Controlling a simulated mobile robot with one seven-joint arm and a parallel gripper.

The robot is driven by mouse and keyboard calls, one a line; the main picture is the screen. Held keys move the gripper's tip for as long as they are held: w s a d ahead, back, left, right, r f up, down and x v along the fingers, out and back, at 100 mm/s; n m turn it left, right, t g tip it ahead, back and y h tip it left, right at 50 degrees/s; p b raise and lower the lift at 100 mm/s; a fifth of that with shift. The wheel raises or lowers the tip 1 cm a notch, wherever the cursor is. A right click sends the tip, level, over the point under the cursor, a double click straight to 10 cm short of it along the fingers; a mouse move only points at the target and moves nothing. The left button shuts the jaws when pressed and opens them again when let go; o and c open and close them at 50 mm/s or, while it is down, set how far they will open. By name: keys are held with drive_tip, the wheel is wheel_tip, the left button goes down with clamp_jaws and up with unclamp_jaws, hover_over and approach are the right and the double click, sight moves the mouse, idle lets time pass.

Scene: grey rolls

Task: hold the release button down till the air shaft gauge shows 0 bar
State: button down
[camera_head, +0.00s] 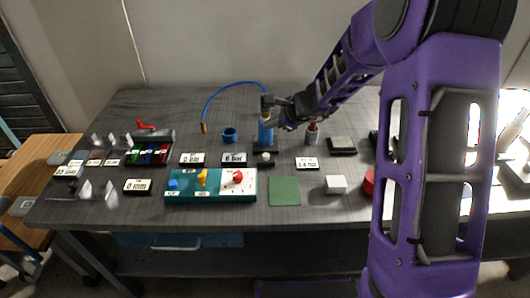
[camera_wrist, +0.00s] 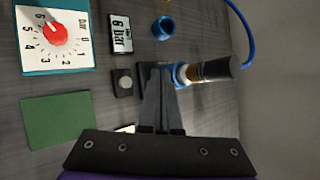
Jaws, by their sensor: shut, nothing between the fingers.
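The release button (camera_wrist: 124,82) is a grey round cap on a small black block; it also shows in the head view (camera_head: 265,156). The gauge (camera_wrist: 121,33) beside it is a white plate in a black frame and reads 6 bar; it is also in the head view (camera_head: 234,159). Behind the button stands an upright blue cylinder with a dark top (camera_head: 265,133). My gripper (camera_wrist: 160,72) is shut and empty. In the wrist view its fingertips overlap the cylinder's black base, beside the button and apart from it. The button looks unpressed.
A teal panel (camera_head: 212,196) holds a red knob on a bar dial (camera_wrist: 83,55). A blue cup (camera_head: 229,135) and a blue hose (camera_head: 233,86) lie behind. A green mat (camera_head: 285,191) and a white block (camera_head: 336,184) are in front. Another display (camera_head: 307,163) stands right of the button.

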drive_tip(key=shift+f, duration=0.1)
drive_tip(key=b, duration=0.8)
hover_over(269, 160)
wheel_tip(269, 160, down, 9)
drive_tip(key=shift+r, duration=0.2)
drive_tip(key=shift+f, duration=0.1)
idle(1.5)
drive_tip(key=shift+f, duration=0.3)
drive_tip(key=shift+f, duration=0.55)
idle(3.3)
drive_tip(key=shift+r+p, duration=0.55)
drive_tip(key=shift+r, duration=0.45)
